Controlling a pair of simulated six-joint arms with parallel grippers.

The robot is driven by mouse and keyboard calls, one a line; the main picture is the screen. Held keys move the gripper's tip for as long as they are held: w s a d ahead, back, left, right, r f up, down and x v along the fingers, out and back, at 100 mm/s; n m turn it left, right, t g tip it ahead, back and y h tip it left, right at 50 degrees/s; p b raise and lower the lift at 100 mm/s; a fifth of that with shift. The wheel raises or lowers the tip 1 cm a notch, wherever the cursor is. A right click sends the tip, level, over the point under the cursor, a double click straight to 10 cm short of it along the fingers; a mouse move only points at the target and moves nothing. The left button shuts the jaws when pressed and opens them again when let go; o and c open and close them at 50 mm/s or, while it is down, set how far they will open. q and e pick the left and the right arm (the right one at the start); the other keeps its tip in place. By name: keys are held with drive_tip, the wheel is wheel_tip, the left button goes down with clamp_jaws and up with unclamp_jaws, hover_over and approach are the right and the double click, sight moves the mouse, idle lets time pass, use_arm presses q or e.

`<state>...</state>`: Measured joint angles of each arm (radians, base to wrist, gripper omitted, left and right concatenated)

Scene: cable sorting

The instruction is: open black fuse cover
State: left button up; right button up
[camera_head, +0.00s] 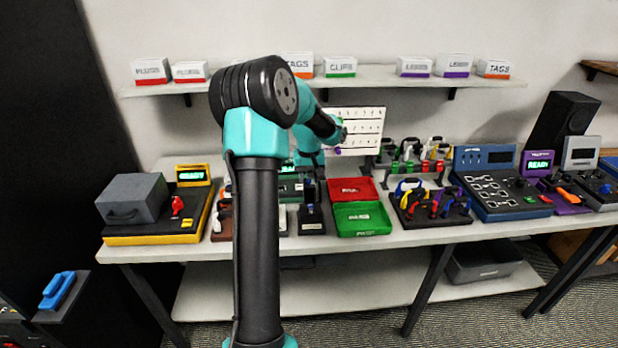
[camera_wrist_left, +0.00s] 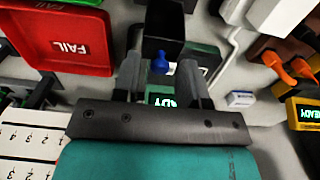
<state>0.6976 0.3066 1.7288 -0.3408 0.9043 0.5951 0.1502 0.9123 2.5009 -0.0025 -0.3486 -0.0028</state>
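A black box-shaped part (camera_wrist_left: 165,28), which looks like the fuse cover, stands in the left wrist view with a small blue knob (camera_wrist_left: 159,62) below it. Behind them is a green device with a lit screen (camera_wrist_left: 161,96), partly hidden by my gripper. My left gripper (camera_wrist_left: 158,68) has its two grey fingers apart, one on each side of the blue knob and the lower edge of the black part. I cannot tell whether they touch either. In the head view, the green device (camera_head: 290,187) is partly covered by my left arm. My right gripper is out of view.
A red FAIL tray (camera_wrist_left: 62,35) lies close to the gripper, with a green tray (camera_head: 361,219) in front of it. A white numbered board (camera_head: 356,128) stands behind. A yellow-based device (camera_head: 155,236) is at left, and a fuller row of devices (camera_head: 505,186) at right.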

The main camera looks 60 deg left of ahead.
sight(310, 187)
use_arm(q)
clamp_jaws()
drive_tip(key=shift+d, duration=0.1)
drive_tip(key=shift+s+d+r, duration=0.15)
drive_tip(key=shift+s+d, duration=0.05)
drive_tip(key=shift+d, duration=0.2)
drive_tip(key=shift+s+d+r, duration=0.1)
drive_tip(key=shift+s+d, duration=0.1)
drive_tip(key=shift+d, duration=0.2)
drive_tip(key=shift+o, duration=0.7)
unclamp_jaws()
drive_tip(key=shift+a+r, duration=0.1)
drive_tip(key=shift+r, duration=0.05)
wheel_tip(310, 187, up, 17)
